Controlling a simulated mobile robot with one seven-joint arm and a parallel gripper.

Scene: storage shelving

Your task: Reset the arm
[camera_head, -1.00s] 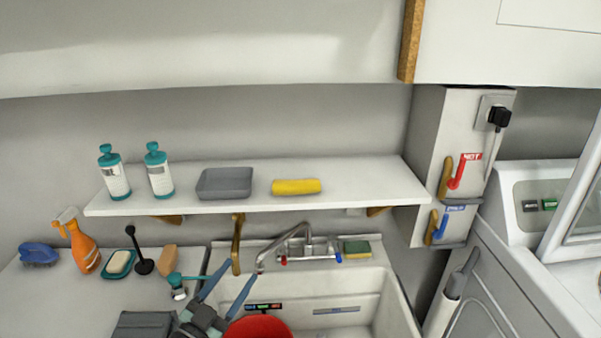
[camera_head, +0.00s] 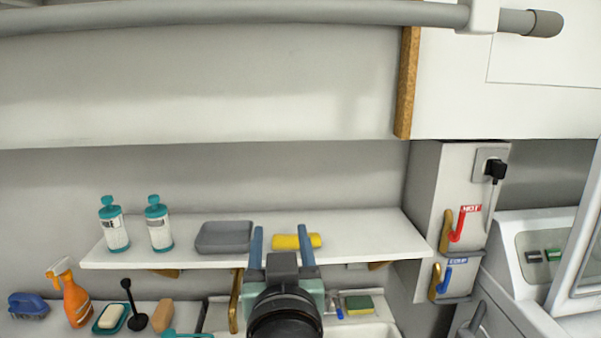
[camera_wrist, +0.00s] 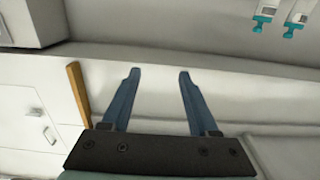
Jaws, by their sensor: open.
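My gripper (camera_head: 281,238) is raised in front of the wall shelf in the head view, its two blue fingers pointing up and spread apart with nothing between them. In the wrist view my gripper (camera_wrist: 157,75) is also open and empty, with pale wall and cabinet surfaces beyond the fingertips. The fingers overlap the shelf (camera_head: 370,226) in the head view, and one partly covers the yellow roll-shaped item (camera_head: 286,241). I cannot tell how far the fingers are from the shelf.
Two teal-capped bottles (camera_head: 160,229) and a grey tray (camera_head: 224,237) stand on the shelf. Below are an orange spray bottle (camera_head: 76,302), a soap dish (camera_head: 109,320) and a sponge (camera_head: 359,304). A grey rail (camera_head: 230,16) crosses the top. Wall above the shelf is clear.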

